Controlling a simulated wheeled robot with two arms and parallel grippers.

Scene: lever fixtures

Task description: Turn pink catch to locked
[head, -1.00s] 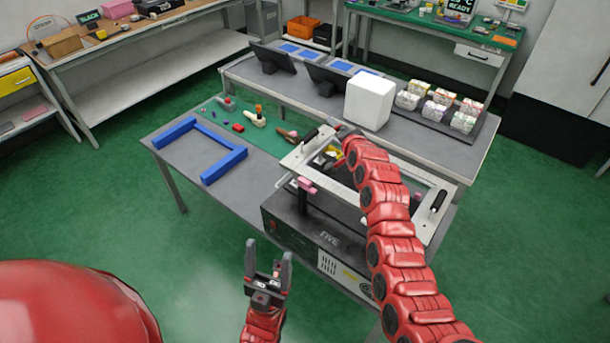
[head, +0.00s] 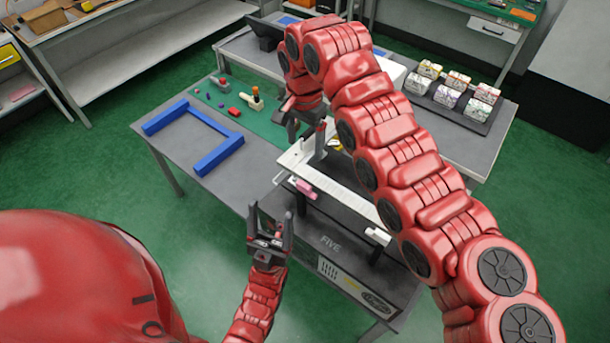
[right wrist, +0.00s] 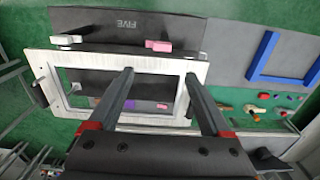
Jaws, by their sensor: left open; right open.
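The pink catch (head: 303,188) is on the front side of the white frame (head: 340,188), above the dark box marked FIVE (head: 325,243). In the right wrist view the pink catch (right wrist: 158,45) lies sideways along the frame's edge, beyond my fingertips and apart from them. My right gripper (head: 307,128) is open and empty above the frame's left end; its fingers (right wrist: 159,73) span the frame's opening in the wrist view. My left gripper (head: 270,215) is open and empty in front of the box, left of and below the pink catch. My right arm hides part of the frame.
A white catch (head: 377,236) sits further right on the same frame side; it also shows in the right wrist view (right wrist: 66,40). A blue U-shaped bracket (head: 215,155) and small parts on a green mat (head: 270,125) lie to the left. Boxed goods (head: 452,90) stand behind right.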

